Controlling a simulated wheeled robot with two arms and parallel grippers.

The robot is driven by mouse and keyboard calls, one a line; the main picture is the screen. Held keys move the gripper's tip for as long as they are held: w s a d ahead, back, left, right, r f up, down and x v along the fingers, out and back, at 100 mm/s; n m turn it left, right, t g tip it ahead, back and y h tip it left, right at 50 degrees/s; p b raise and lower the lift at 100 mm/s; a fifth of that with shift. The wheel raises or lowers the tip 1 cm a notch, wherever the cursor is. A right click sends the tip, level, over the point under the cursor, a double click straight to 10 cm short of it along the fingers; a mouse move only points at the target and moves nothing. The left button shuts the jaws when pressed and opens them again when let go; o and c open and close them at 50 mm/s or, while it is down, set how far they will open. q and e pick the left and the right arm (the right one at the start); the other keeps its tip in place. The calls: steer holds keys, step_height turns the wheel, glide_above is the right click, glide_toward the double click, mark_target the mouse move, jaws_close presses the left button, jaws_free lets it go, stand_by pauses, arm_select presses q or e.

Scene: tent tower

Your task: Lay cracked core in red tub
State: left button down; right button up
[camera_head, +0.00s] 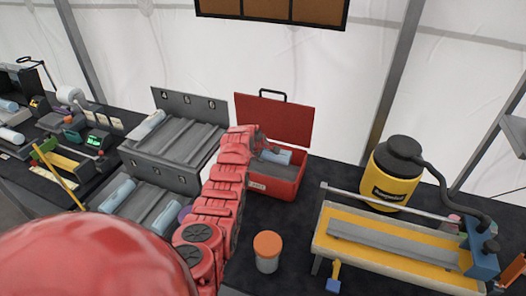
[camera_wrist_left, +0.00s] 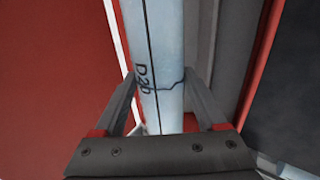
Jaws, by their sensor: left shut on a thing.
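In the head view the core (camera_head: 277,156) shows at the mouth of the red tub (camera_head: 272,187), below the tub's raised red lid (camera_head: 272,118). My red left arm hides part of the tub's left side and most of the left gripper. I cannot tell whether the core touches the tub floor. My right gripper is not in view.
Grey core trays (camera_head: 180,137) with pale cores stand left of the tub. An orange-lidded jar (camera_head: 267,252) stands in front. A yellow-black vacuum (camera_head: 397,172) and a yellow trough (camera_head: 390,245) stand right. Some dark table is free between the jar and tub.

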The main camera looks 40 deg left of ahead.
arm_select(q)
steer(key=shift+f+b, duration=2.2)
steer(key=shift+f, duration=1.3)
